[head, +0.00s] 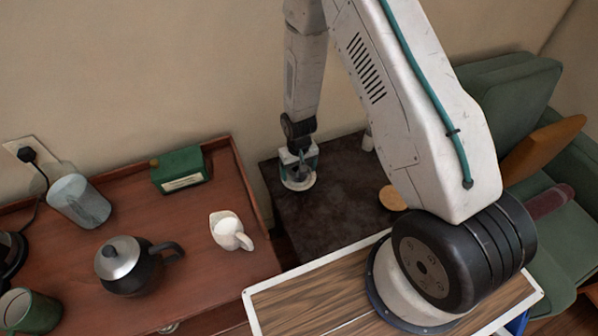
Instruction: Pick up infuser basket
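My gripper (298,172) points down at the left part of a dark side table (345,195). A pale round thing (299,185), like a small dish or rim, shows right under the fingers. My gripper covers most of what is there, so I cannot tell whether it is the infuser basket or whether the fingers touch it. The finger gap is too small to read. No infuser basket can be made out clearly elsewhere.
A wooden tray-topped cabinet (190,262) at the left holds a dark teapot (130,272), white creamer (229,232), green box (180,170), grey cylinder (80,202) and green mug (30,312). A round wooden disc (392,198) lies on the dark table. A green sofa (510,95) stands right.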

